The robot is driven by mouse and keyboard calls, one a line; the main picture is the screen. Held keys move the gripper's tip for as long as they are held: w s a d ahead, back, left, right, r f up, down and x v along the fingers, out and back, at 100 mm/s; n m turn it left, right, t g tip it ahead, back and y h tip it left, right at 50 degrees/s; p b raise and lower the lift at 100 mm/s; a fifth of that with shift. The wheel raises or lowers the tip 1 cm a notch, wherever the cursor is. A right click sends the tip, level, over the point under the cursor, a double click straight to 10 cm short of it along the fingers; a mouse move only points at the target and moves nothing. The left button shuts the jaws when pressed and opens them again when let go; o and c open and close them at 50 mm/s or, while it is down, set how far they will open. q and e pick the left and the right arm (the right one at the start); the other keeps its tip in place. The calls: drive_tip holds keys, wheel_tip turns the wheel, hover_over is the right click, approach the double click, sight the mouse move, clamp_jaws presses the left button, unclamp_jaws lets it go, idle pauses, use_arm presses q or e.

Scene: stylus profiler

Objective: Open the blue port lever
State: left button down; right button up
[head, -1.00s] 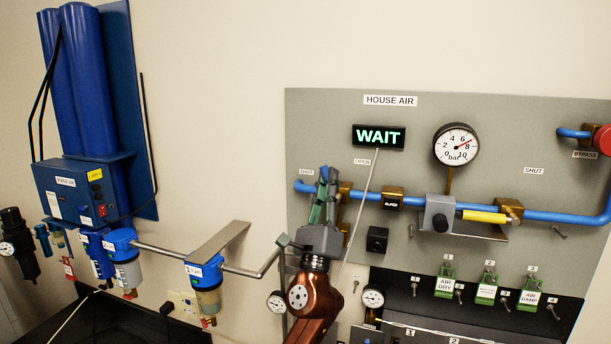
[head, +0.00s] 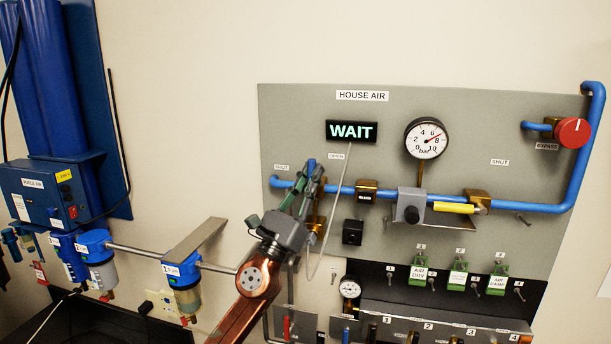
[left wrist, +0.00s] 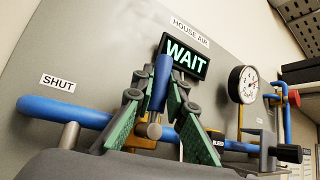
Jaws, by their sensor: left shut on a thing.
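The blue port lever's handle (left wrist: 160,84) stands nearly upright between the fingers of my left gripper (left wrist: 157,98) in the left wrist view. The gripper is shut on it. In the head view, my left gripper (head: 312,185) reaches up from below at the left end of the panel. The lever's blue tip (head: 311,163) shows above the fingers there, between the SHUT label (head: 282,167) and the OPEN label (head: 336,156). The fingers partly hide the lever's lower part and the brass valve body (head: 318,222). My right gripper is not in view.
A yellow-handled lever (head: 453,207) is farther right. Filters (head: 182,270) hang at left.

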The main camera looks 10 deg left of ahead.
use_arm(q)
drive_tip(key=shift+r, duration=0.15)
drive_tip(key=c, duration=1.9)
unclamp_jaws()
drive_tip(key=shift+c, duration=0.2)
drive_tip(key=shift+o, duration=0.2)
drive_tip(key=shift+s+f, duration=0.1)
drive_tip(key=shift+f, duration=0.1)
drive_tip(key=v, duration=1.1)
drive_tip(key=shift+s+a+f, duration=0.2)
drive_tip(key=shift+s+f, duration=0.05)
